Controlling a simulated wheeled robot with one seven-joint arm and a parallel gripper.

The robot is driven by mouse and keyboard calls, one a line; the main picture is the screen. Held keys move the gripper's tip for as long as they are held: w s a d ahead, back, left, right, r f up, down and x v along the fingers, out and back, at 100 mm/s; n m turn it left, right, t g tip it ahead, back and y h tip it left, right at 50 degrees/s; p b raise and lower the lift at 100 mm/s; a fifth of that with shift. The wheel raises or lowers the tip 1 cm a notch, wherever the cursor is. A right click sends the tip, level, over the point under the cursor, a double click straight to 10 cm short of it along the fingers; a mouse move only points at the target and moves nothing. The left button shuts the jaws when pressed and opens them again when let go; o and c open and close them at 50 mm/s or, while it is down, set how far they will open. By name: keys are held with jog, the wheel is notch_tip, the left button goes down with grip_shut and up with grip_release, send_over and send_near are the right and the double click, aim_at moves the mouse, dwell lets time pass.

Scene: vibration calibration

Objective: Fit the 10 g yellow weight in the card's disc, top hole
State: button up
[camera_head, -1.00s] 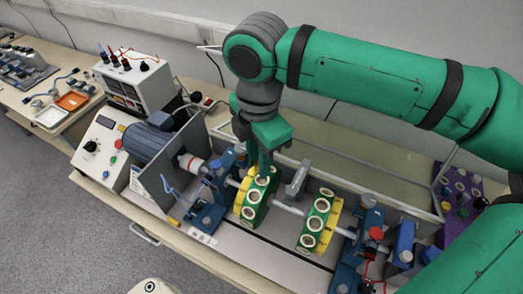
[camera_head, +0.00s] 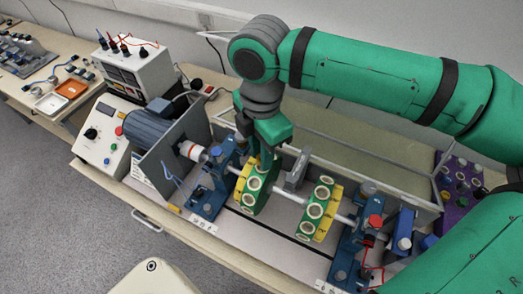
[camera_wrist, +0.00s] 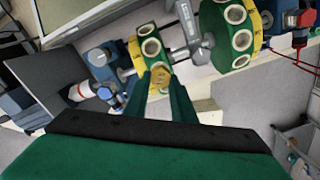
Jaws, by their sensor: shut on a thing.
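Two green discs with yellow parts and round pale-rimmed holes sit on the shaft: the left disc (camera_head: 251,198) and the right disc (camera_head: 316,211). My gripper (camera_head: 266,160) points down at the top of the left disc. In the wrist view, my gripper's (camera_wrist: 160,76) fingers are shut on a small yellow weight (camera_wrist: 160,74), right by the left disc's (camera_wrist: 150,46) rim. The fingers hide part of that rim, and I cannot tell whether the weight is in a hole. The right disc also shows in the wrist view (camera_wrist: 236,40).
A grey upright (camera_head: 297,170) stands between the discs. Blue bearing stands (camera_head: 211,192) hold the shaft, with a motor (camera_head: 150,126) at the left. A purple rack (camera_head: 458,187) with coloured pieces is at the right. A clear guard (camera_head: 345,150) stands behind the shaft.

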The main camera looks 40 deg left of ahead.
jog(key=shift+f, duration=1.05)
dwell(1.0)
jog(key=o, duration=1.1)
jog(key=shift+r, duration=0.1)
notch_tip(320, 180, up, 11)
jog(key=shift+f, duration=0.15)
